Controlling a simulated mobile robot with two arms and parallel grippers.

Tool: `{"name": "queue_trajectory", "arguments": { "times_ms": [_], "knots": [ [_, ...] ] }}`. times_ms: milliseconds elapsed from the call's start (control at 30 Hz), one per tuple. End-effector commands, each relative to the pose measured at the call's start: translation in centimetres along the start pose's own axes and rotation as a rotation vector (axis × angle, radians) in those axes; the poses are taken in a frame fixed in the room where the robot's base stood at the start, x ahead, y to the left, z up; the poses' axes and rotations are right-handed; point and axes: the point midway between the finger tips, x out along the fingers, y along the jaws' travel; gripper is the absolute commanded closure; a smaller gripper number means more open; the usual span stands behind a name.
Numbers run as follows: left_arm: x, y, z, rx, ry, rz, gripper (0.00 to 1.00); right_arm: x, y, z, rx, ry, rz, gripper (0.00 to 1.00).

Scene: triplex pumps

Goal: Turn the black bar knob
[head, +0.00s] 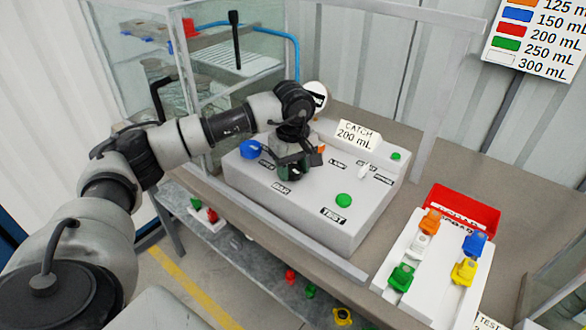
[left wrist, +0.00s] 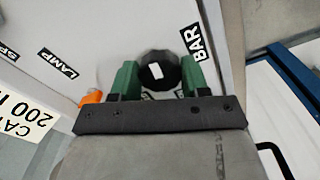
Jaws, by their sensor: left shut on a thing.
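The black bar knob (left wrist: 158,71) is a dark round knob with a white mark, next to the BAR label (left wrist: 194,43) in the left wrist view. My left gripper (left wrist: 158,78) has its green fingers on both sides of the knob and is shut on it. In the head view my left gripper (head: 292,168) reaches down onto the grey control box (head: 330,222) and hides the knob there. My right gripper is not in view.
The box also bears a blue knob (head: 250,149), a green button (head: 344,200), an orange part (head: 321,149) and a CATCH 200 mL sign (head: 357,134). A white rack (head: 410,268) with coloured pieces and a red bin (head: 464,207) stand to the right. A glass tank is behind left.

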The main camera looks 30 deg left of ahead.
Motion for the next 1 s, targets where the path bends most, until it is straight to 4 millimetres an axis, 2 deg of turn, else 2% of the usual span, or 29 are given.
{"name": "queue_trajectory", "arguments": {
  "times_ms": [367, 400, 533, 833, 1000],
  "knots": [
    [-0.2, 0.0, -0.1, 0.001, 0.001, 0.003, 0.78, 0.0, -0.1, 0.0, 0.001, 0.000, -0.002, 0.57],
    [-0.2, 0.0, -0.1, 0.001, 0.001, 0.004, 0.48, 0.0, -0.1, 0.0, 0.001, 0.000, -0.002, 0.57],
    [-0.1, 0.0, -0.1, 0.001, 0.001, 0.003, 0.29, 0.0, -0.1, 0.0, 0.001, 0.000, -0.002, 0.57],
    [-0.2, 0.0, 0.0, 0.001, 0.001, 0.002, 0.29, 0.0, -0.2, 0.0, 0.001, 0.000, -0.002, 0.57],
    [-2.2, 0.1, 0.0, 0.001, 0.001, 0.006, 0.29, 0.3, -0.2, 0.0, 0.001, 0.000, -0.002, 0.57]
  ]
}}
